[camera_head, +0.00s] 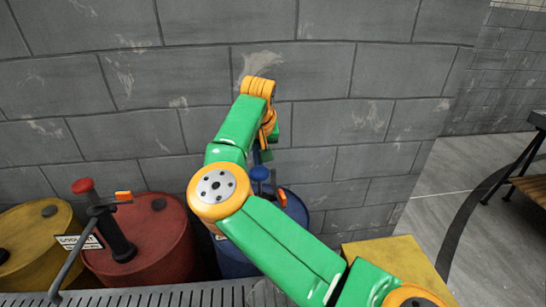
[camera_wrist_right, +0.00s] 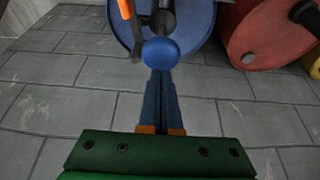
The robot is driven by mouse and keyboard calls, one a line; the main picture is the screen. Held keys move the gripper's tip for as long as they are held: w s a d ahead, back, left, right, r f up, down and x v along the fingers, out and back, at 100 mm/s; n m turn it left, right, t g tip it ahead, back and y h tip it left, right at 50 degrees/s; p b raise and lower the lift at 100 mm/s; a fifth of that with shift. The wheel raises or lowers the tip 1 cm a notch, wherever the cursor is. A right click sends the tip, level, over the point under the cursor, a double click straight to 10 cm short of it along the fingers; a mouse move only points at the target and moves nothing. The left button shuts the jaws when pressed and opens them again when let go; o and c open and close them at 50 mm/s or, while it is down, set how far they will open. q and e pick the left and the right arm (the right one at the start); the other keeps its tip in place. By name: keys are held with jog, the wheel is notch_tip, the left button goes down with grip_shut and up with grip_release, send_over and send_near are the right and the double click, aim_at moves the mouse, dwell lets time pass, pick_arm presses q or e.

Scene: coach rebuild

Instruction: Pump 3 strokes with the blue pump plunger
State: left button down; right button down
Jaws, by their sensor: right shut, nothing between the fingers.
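The blue pump plunger's round knob (camera_wrist_right: 161,52) shows at the top centre in the right wrist view, above the blue drum (camera_wrist_right: 208,18). In the head view the knob (camera_head: 259,173) shows just below my right gripper (camera_head: 265,155), with the blue drum (camera_head: 236,262) partly hidden behind my right arm. In the wrist view the right gripper's (camera_wrist_right: 161,72) blue fingers are together and empty, their tips at the knob's edge. Whether they touch it I cannot tell. An orange-tipped spout (camera_wrist_right: 125,8) is beside the pump. My left gripper is not in view.
A red drum (camera_head: 170,240) with a red-knobbed pump (camera_head: 83,186) stands left of the blue drum. A yellow drum (camera_head: 45,245) is at far left, and a yellow surface (camera_head: 395,262) at right. A grey block wall (camera_head: 340,80) stands close behind; a metal grating (camera_head: 170,298) lies in front.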

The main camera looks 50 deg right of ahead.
aim_at(260, 175)
jog(key=shift+s+a+f+b, duration=0.1)
jog(key=shift+a+f+b, duration=0.05)
jog(key=shift+f+b, duration=2.6)
jog(key=shift+f, duration=0.65)
jog(key=shift+r+p, duration=0.15)
jog(key=shift+p, duration=0.2)
notch_tip(260, 175, up, 7)
jog(key=p, duration=0.6)
jog(key=shift+f, duration=0.2)
jog(key=shift+f+b, duration=2.75)
jog(key=shift+f, duration=0.7)
